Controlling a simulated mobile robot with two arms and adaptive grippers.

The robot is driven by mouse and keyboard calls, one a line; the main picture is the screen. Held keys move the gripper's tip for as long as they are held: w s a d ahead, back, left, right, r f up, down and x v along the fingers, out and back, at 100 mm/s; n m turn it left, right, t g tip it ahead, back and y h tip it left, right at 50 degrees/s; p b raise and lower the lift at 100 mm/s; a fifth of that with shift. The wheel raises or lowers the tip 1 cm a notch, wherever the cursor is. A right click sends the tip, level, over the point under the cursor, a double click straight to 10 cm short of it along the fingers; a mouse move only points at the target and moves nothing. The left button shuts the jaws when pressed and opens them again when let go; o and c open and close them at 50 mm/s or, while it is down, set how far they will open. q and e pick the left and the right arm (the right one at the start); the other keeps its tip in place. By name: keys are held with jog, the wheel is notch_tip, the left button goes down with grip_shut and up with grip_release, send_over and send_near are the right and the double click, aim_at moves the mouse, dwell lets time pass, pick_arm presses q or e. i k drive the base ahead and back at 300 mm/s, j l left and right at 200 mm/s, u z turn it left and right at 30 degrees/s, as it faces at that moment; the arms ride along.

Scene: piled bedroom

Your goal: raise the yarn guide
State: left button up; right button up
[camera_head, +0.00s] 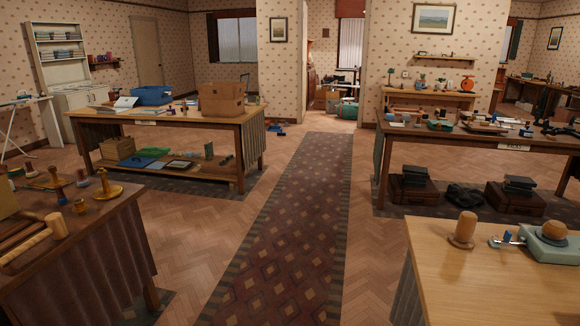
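A pale green device (548,247) with a round wooden knob (553,229) stands on the light wooden table at the lower right. A thin metal arm (512,242) reaches left from it, with a small blue part (507,236) by it. This may be the yarn guide, but it is too small to tell for certain or to judge how far it is raised. A wooden spool-like piece (463,230) stands upright left of the device. Neither of my grippers is in view.
The light wooden table (450,270) fills the lower right. A cluttered dark table (95,235) stands at the lower left. A patterned runner (285,240) lies clear between them. Two laden tables, left (170,118) and right (450,136), stand farther back.

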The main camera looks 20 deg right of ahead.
aim_at(506, 237)
jog(key=z, duration=1.9)
